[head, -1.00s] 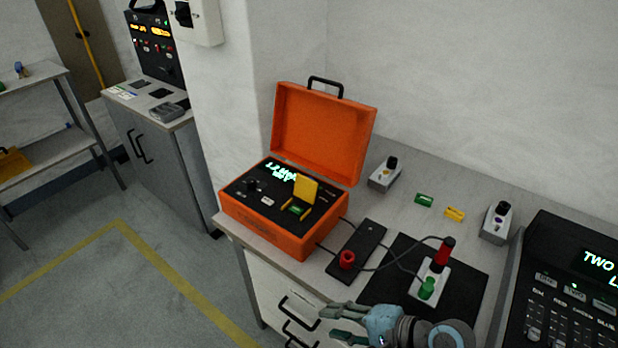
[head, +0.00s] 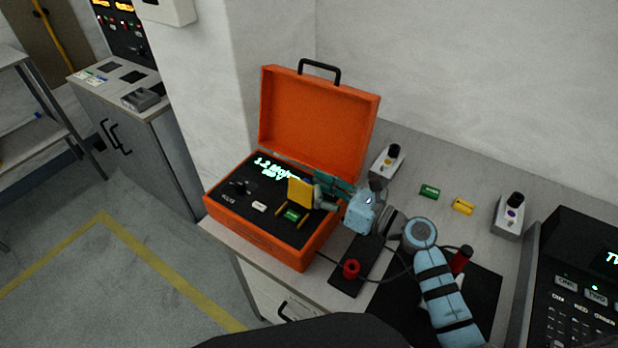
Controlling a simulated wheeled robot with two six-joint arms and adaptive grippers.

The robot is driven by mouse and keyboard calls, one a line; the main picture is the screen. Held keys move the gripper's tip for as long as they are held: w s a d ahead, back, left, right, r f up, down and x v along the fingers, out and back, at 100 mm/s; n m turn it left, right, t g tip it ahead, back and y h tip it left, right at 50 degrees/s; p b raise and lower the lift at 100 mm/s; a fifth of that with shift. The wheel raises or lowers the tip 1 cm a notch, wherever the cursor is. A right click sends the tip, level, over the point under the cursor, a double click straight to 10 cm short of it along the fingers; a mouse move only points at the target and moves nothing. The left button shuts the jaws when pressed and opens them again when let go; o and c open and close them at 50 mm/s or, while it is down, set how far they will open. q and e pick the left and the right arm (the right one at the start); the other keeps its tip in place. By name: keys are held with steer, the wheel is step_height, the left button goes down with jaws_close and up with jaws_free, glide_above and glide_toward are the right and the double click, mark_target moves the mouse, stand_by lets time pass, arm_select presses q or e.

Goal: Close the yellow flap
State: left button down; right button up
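The yellow flap (head: 300,193) stands upright, hinged on the black panel of the open orange case (head: 262,245). A green block (head: 292,215) shows on the panel in front of it, between short yellow strips. My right gripper (head: 321,190) reaches in from the right over the case. Its fingers are apart and nothing is seen between them. The fingertips are right beside the flap's right edge; I cannot tell whether they touch it. My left gripper is not in view.
The case's orange lid (head: 318,120) stands open behind the panel. A red knob (head: 351,268) on a black strip, cables and a red-topped post (head: 461,258) lie to the right. Small green (head: 429,192) and yellow (head: 463,206) blocks and a black keypad console (head: 575,290) are farther right.

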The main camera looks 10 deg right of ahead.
mark_target(308, 181)
steer(key=x, duration=0.3)
steer(key=shift+w+a+f, duration=0.1)
steer(key=shift+w+f, duration=0.1)
steer(key=shift+w, duration=0.05)
steer(key=shift+w+d+f, duration=0.3)
steer(key=shift+w+d, duration=0.05)
steer(key=shift+w, duration=0.05)
steer(key=shift+o, duration=0.7)
steer(key=shift+s, duration=0.1)
steer(key=shift+s+a+r, duration=0.1)
steer(key=shift+s, duration=0.05)
steer(key=c, duration=0.6)
steer(key=shift+s+r, duration=0.1)
steer(key=shift+c, duration=1.2)
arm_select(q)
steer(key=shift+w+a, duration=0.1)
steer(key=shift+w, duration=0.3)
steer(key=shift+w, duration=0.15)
arm_select(e)
steer(key=shift+r, duration=0.15)
steer(key=shift+c, duration=0.3)
